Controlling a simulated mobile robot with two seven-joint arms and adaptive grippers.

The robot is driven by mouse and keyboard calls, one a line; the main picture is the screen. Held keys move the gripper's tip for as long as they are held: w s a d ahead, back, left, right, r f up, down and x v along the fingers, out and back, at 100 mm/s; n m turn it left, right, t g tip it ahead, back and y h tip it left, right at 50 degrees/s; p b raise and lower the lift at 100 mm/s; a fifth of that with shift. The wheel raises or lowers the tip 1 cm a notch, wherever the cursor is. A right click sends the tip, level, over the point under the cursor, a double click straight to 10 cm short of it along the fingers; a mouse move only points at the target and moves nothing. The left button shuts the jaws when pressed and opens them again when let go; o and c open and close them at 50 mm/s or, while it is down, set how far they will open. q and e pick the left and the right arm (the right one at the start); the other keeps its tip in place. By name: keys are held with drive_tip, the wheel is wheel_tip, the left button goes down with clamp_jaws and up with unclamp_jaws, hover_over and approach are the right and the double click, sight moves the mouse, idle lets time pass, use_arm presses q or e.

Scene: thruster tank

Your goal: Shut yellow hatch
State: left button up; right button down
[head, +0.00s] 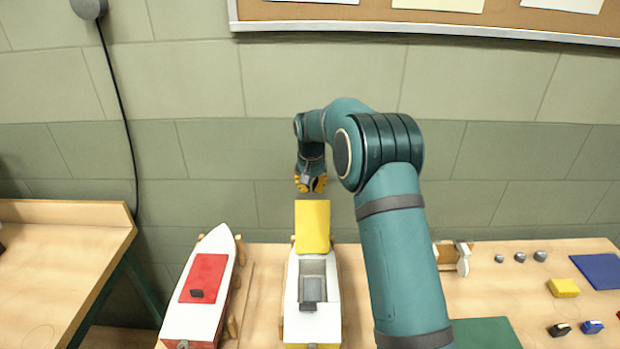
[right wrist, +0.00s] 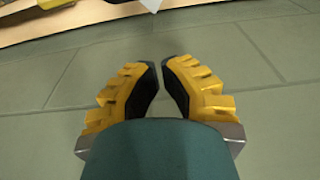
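The yellow hatch (head: 313,226) stands raised at the far end of the white boat (head: 325,324) in the middle of the table. Below it, the boat's grey compartment (head: 312,268) is uncovered, with a dark grey block (head: 312,290) at its near end. My right gripper (head: 311,186) is just above and beyond the hatch's top edge, pointing down, with no contact that I can make out. In the right wrist view its yellow fingers (right wrist: 160,64) are drawn together with only a thin gap at the tips, holding nothing. My left gripper is out of view.
A second white boat with a closed red hatch (head: 204,278) stands to the left. To the right lie a yellow block (head: 563,288), a blue plate (head: 598,270), a green plate (head: 485,333) and small parts. The wall (head: 220,150) rises behind the table.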

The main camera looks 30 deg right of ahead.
sight(310, 202)
drive_tip(key=shift+s+a+f+b, duration=0.2)
drive_tip(key=shift+s+a+f, duration=0.25)
drive_tip(key=shift+s+f, duration=0.3)
drive_tip(key=shift+s+a+f+b, duration=0.15)
drive_tip(key=shift+s+a+f, duration=0.3)
drive_tip(key=shift+s+f, duration=0.3)
drive_tip(key=shift+w+f, duration=0.1)
drive_tip(key=shift+w, duration=0.05)
